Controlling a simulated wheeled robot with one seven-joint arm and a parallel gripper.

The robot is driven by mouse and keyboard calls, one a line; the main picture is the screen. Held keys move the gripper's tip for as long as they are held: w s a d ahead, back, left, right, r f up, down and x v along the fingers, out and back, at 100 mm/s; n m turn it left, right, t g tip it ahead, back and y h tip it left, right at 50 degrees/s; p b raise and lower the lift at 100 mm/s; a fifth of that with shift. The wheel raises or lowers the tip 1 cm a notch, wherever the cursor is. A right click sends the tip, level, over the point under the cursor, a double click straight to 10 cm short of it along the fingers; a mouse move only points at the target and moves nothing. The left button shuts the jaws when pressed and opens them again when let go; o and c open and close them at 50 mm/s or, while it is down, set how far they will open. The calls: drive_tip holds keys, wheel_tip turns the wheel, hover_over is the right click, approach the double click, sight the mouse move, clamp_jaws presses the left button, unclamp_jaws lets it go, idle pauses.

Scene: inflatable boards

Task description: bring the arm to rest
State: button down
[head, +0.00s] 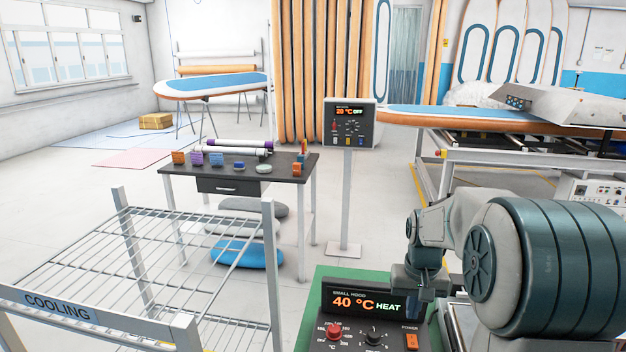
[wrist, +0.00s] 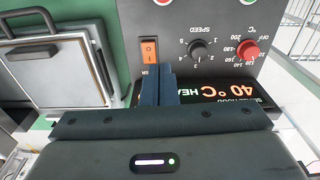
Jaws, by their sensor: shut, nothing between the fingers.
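My arm (head: 545,265) reaches in from the right in the head view, with its wrist bent down over the small hood's control panel (head: 352,336). My gripper (wrist: 158,72) shows in the wrist view with its two dark blue fingers together and nothing between them. The fingertips appear just beside the orange power switch (wrist: 149,50); I cannot tell whether they touch the panel. The panel's display (head: 365,302) reads 40 °C HEAT.
A wire cooling rack (head: 180,245) stands at the front left. Behind it is a dark table (head: 240,171) with small coloured items. A second control box (head: 350,125) stands on a post, its display showing OFF. A metal-framed plate with a black handle (wrist: 55,85) lies left of the panel.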

drive_tip(key=s+a+r, duration=0.1)
drive_tip(key=s+a, duration=0.1)
drive_tip(key=s, duration=0.5)
drive_tip(key=s+a+r+n+t, duration=0.1)
drive_tip(key=s+a+r, duration=0.1)
drive_tip(key=s, duration=0.5)
drive_tip(key=s+a+r+t, duration=0.1)
drive_tip(key=s+a, duration=0.3)
drive_tip(key=s, duration=0.3)
drive_tip(key=shift+s+r+n, duration=0.35)
drive_tip(key=shift+n, duration=0.05)
